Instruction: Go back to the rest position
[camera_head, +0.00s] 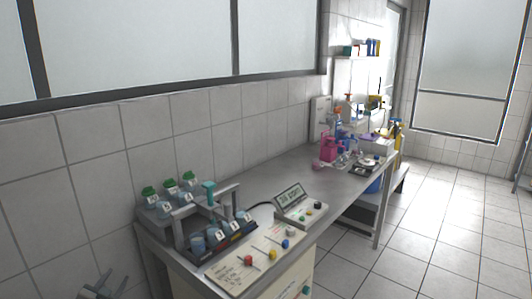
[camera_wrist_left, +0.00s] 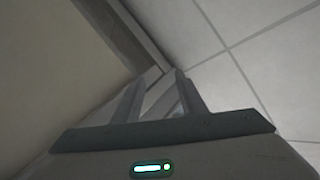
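My left gripper (camera_head: 104,280) shows at the bottom left edge of the head view, beside the near end of the bench and apart from the rack. In the left wrist view its two fingers (camera_wrist_left: 161,88) stand apart with nothing between them. My right gripper is in neither view. The osmosis rack (camera_head: 178,239) stands on the near end of the steel bench (camera_head: 262,181). It holds several jars with green caps (camera_head: 190,178) at the back and several blue jars (camera_head: 213,237) in front. A teal-topped part (camera_head: 208,188) stands up in its middle.
A panel with coloured knobs (camera_head: 262,257) lies before the rack. A display box (camera_head: 292,204) stands to its right. Pink bottles (camera_head: 328,146) and other lab items crowd the far end. A tiled wall (camera_head: 157,140) runs behind; open floor (camera_head: 440,220) lies to the right.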

